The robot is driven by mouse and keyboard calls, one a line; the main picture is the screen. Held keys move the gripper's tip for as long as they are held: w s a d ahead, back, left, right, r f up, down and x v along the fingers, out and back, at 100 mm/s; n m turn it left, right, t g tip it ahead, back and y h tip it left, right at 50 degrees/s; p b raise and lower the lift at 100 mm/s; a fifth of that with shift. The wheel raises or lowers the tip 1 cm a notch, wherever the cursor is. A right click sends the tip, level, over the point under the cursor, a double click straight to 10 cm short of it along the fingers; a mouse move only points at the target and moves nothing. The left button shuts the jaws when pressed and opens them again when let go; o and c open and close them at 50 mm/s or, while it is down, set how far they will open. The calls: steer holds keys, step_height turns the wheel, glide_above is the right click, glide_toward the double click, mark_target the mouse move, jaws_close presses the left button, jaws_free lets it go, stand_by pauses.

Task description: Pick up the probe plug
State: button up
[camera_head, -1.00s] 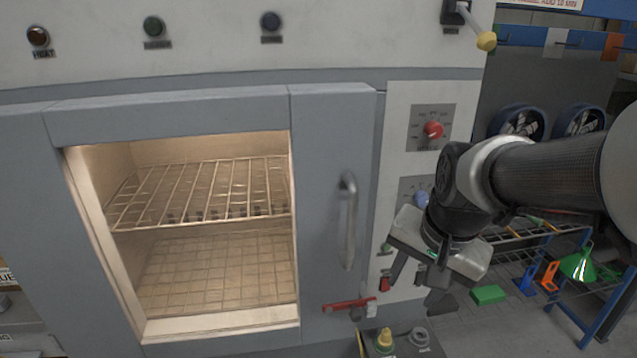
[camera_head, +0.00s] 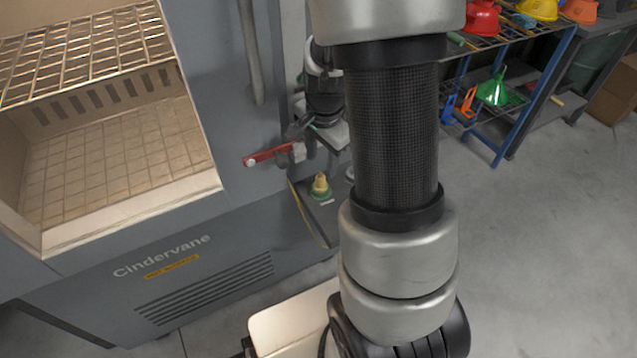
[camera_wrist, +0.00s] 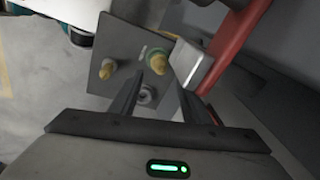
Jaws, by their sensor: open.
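A yellow plug on a green base (camera_head: 320,187) stands on a small dark shelf (camera_head: 322,215) at the oven's lower right. In the wrist view, a dark plate (camera_wrist: 118,42) carries two yellow plugs, one at the left (camera_wrist: 106,68) and one near the middle (camera_wrist: 158,61), plus a grey ring-shaped socket (camera_wrist: 147,96). I cannot tell which yellow plug is the probe plug. My gripper (camera_wrist: 161,78) is open and empty, its fingertips over the plate close to the middle plug. In the head view, my arm hides much of the gripper.
A red latch handle (camera_head: 270,154) juts from the oven beside my gripper; its red bar (camera_wrist: 232,48) and a pale metal block stand close to the right finger. The oven's vertical door handle (camera_head: 251,55) is above. A rack (camera_head: 497,140) stands at right; floor beside it is clear.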

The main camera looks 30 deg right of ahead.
mark_target(321, 176)
steer(key=f, duration=0.2)
steer(key=f+b, duration=0.1)
steer(key=f, duration=0.1)
steer(key=w+f+b, duration=0.1)
steer(key=f, duration=0.1)
steer(key=shift+w+d+f, duration=0.1)
steer(key=shift+d+f, duration=0.15)
jaws_close()
steer(key=shift+r, duration=0.2)
